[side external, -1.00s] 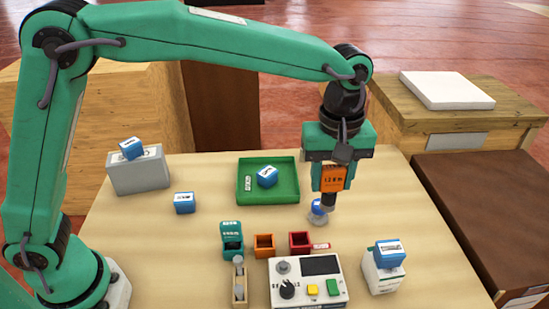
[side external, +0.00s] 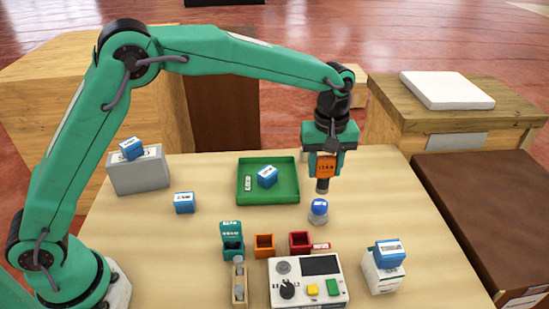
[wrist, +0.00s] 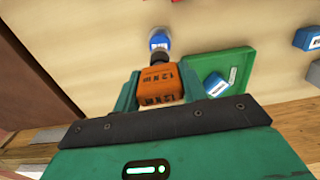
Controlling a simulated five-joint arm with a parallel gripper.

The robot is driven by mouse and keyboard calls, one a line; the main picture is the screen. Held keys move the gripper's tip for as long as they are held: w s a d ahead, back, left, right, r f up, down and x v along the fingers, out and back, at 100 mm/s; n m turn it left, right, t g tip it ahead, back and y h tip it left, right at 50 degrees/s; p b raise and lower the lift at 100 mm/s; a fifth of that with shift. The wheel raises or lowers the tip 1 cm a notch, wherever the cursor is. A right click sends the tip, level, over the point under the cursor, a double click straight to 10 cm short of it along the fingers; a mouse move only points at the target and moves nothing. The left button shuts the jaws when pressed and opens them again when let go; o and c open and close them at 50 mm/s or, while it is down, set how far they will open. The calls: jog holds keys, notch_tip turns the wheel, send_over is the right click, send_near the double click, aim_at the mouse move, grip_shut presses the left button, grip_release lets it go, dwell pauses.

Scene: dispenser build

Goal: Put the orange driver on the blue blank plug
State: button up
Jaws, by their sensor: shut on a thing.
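My gripper (side external: 325,164) is shut on the orange driver (side external: 326,170), which hangs upright with its dark tip (side external: 322,187) pointing down. The blue blank plug (side external: 319,207) sits on a clear, rounded base on the table, just below and slightly left of the driver tip in the side view. A small gap shows between tip and plug there. In the wrist view, the driver (wrist: 160,84) lies between my fingers, and its tip covers the near edge of the blue plug (wrist: 160,42). The depth between them is hard to judge in that view.
A green tray (side external: 243,200) holding a blue block stands left of the plug. Teal (side external: 232,248), orange (side external: 264,252) and red (side external: 300,236) bins and a control box (side external: 276,296) stand in front. A blue-topped white block (side external: 382,276) is at the right.

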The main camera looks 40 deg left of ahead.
aim_at(324, 176)
jog(key=shift+f, duration=2)
jog(key=shift+f, duration=0.1)
jog(key=o, duration=1.1)
jog(key=shift+c, duration=0.2)
notch_tip(324, 176, up, 12)
jog(key=shift+f, duration=0.1)
jog(key=shift+r, duration=0.2)
